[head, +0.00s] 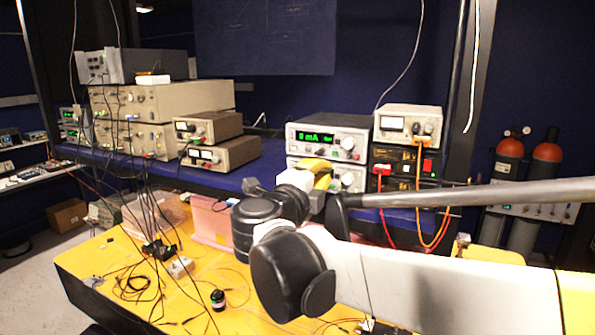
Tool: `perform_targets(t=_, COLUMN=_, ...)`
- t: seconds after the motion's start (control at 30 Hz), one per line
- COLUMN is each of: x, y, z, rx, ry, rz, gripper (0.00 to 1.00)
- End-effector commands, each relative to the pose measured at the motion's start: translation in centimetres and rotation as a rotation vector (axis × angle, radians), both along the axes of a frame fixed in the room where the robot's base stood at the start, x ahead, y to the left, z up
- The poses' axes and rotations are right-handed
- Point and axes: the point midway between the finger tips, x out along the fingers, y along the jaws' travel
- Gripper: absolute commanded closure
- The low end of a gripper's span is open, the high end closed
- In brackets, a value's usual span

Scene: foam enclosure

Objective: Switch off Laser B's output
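Two light grey instruments are stacked on the blue shelf, beyond my arm. The upper instrument (327,138) has a lit green display that seems to read "0 mA", with knobs at its right. The lower instrument (349,179) is largely covered by my wrist, so its display is hidden. No label naming Laser B is legible, so I cannot tell which unit it is. My gripper (322,178) is at the end of the arm, in front of the lower instrument. Its fingers are not clear, and I cannot tell if it touches the front panel.
A black unit (404,163) with a red switch and red and orange cables stands right of the stack, under a beige meter box (408,123). More instruments stand at left. The yellow table (238,275) holds loose cables and small parts. Red-topped cylinders (507,160) stand at right.

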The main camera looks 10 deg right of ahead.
Motion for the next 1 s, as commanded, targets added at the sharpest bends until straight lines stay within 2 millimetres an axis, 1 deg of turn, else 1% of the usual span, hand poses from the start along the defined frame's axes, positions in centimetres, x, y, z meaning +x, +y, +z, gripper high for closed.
perform_targets(t=0.03, x=-0.7, y=0.6, z=-0.1, rx=0.000, ry=0.000, rz=0.005, gripper=1.00)
perform_targets(t=0.1, x=-1.3, y=1.1, z=-0.1, rx=0.000, ry=0.000, rz=0.003, gripper=1.00)
perform_targets(t=0.27, x=-2.0, y=1.5, z=0.0, rx=0.000, ry=0.000, rz=0.002, gripper=1.00)
perform_targets(t=0.87, x=-2.0, y=1.5, z=0.0, rx=0.000, ry=0.000, rz=0.001, gripper=1.00)
perform_targets(t=1.0, x=-1.8, y=1.6, z=-0.4, rx=-0.043, ry=-0.020, rz=0.047, gripper=1.00)
